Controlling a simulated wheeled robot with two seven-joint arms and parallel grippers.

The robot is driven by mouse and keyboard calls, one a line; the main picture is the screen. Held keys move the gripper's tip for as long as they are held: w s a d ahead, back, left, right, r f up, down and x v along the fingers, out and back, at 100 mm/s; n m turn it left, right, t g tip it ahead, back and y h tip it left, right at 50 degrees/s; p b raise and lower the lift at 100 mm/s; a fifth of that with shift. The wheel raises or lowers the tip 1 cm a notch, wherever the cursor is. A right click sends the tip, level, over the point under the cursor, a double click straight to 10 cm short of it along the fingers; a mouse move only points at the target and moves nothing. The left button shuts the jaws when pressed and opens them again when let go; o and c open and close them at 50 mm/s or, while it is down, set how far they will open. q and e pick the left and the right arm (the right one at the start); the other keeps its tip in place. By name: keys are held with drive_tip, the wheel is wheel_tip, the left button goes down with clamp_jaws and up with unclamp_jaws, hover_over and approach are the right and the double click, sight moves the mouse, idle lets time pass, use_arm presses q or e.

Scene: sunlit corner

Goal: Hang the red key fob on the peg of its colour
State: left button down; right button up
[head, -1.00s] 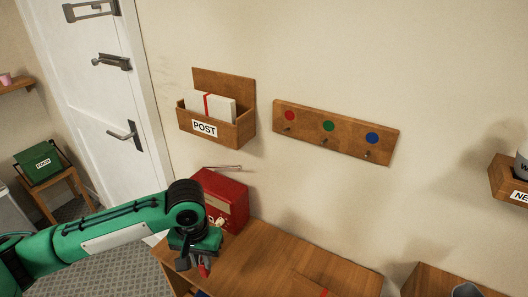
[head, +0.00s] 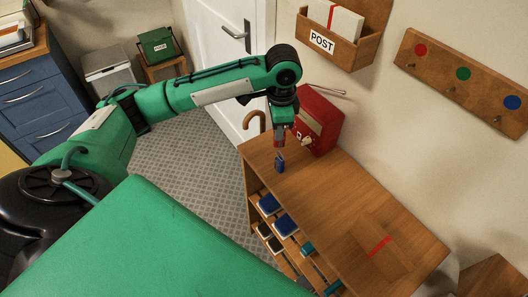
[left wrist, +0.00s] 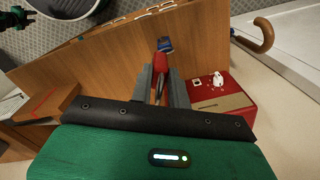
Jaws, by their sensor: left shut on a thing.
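My left gripper (head: 279,143) is shut on the red key fob, above the left end of the wooden cabinet top, in front of the red box. The red fob (left wrist: 161,66) shows between the two grey fingers in the left wrist view. A small blue thing (head: 280,163) shows just below the gripper, and beyond the fob in the wrist view (left wrist: 165,45); I cannot tell whether it touches the fob. The peg board (head: 470,80) is on the wall at the right, with red (head: 421,50), green and blue dots and a peg below each. My right gripper is not in view.
The red box (head: 322,108) stands on the cabinet (head: 330,190) close to the gripper. The POST holder (head: 345,45) hangs on the wall above it. A parcel with a red band (head: 378,247) lies further right. Open shelves below hold several blue items.

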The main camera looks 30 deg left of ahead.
use_arm(q)
drive_tip(key=w+a+r+m, duration=0.5)
drive_tip(key=a+m, duration=0.4)
drive_tip(key=m, duration=0.3)
drive_tip(key=shift+w+r+m, duration=0.25)
drive_tip(key=shift+w+m, duration=0.15)
drive_tip(key=shift+w, duration=0.15)
wheel_tip(320, 180, down, 19)
drive_tip(key=p, duration=0.4)
drive_tip(key=shift+r, duration=0.1)
drive_tip(key=shift+f, duration=0.45)
drive_tip(key=shift+f, duration=0.1)
drive_tip(key=shift+f, duration=0.1)
drive_tip(key=c, duration=1.3)
unclamp_jaws()
drive_tip(key=shift+c, duration=0.2)
